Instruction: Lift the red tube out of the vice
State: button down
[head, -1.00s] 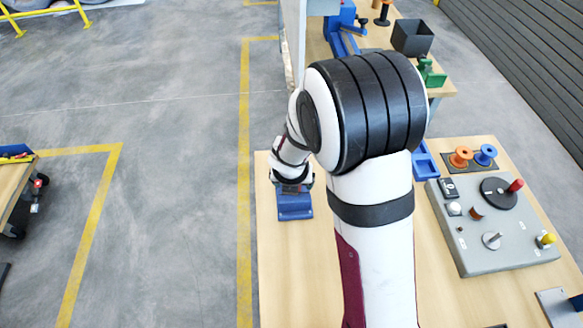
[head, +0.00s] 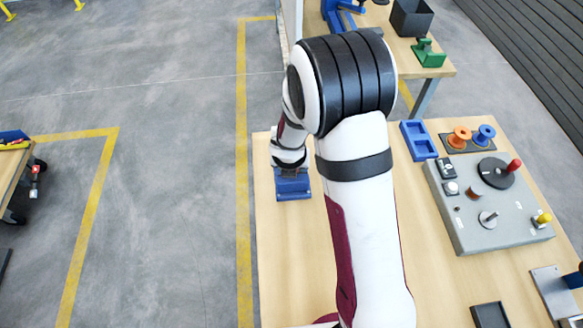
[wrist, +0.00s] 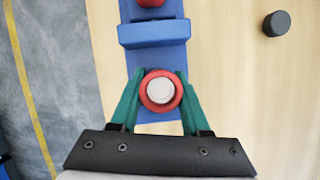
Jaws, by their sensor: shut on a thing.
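In the wrist view the red tube (wrist: 176,102) is seen end-on as a red ring around a pale round centre. My gripper (wrist: 160,98) has its two green fingers closed on the tube from left and right. The blue vice (wrist: 153,32) lies beneath and beyond it, with a blue jaw block apart from the tube in the picture and a red part at the top edge. The tube's lower end is hidden, so its height above the vice cannot be told. In the head view the vice (head: 293,186) stands at the table's left edge; my arm hides the tube.
A dark round piece (wrist: 277,22) lies on the wood right of the vice. In the head view a grey control panel (head: 470,232), a blue tray (head: 419,141) and orange and blue spools (head: 459,137) are on the right.

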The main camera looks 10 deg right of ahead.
jog(key=shift+r, duration=0.15)
notch_tip(320, 180, up, 10)
jog(key=shift+f, duration=0.1)
dwell(0.5)
